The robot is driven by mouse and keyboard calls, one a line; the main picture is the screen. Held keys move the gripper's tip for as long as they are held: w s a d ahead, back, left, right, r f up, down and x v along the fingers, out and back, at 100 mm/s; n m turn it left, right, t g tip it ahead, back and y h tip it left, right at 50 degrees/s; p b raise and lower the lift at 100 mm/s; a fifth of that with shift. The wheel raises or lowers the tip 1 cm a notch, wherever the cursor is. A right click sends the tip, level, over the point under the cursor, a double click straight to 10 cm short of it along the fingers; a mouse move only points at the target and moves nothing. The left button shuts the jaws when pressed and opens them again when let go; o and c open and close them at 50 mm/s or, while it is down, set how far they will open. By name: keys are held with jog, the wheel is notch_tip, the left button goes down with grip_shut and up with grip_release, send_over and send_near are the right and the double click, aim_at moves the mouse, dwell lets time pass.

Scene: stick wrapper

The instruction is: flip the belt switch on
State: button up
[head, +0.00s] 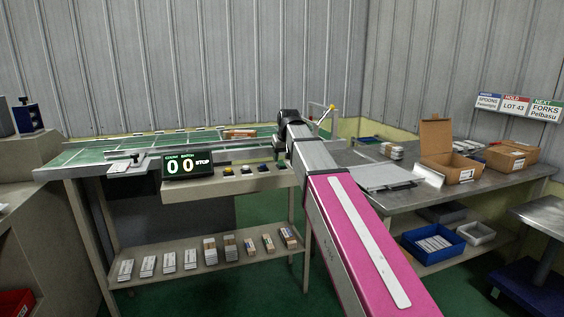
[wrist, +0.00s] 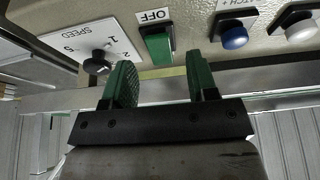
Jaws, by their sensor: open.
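The belt switch (wrist: 158,44) is a green rocker in a dark frame on the beige control panel in the wrist view. A label reading OFF (wrist: 153,15) sits above it. My gripper (wrist: 160,68) is open and empty, with its two green fingers spread apart. The switch shows between the fingers and a little beyond their tips; I cannot tell how much gap is left. In the head view my arm hides part of the control panel (head: 205,186), and the switch cannot be made out.
A speed dial (wrist: 97,63) is left of the switch in the wrist view. A blue button (wrist: 234,37) and a white button (wrist: 299,29) are to its right. The counter display (head: 187,165) reads 00 and STOP. The green conveyor belt (head: 95,153) lies behind the panel.

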aim_at(281, 163)
jog(key=shift+x, duration=1.3)
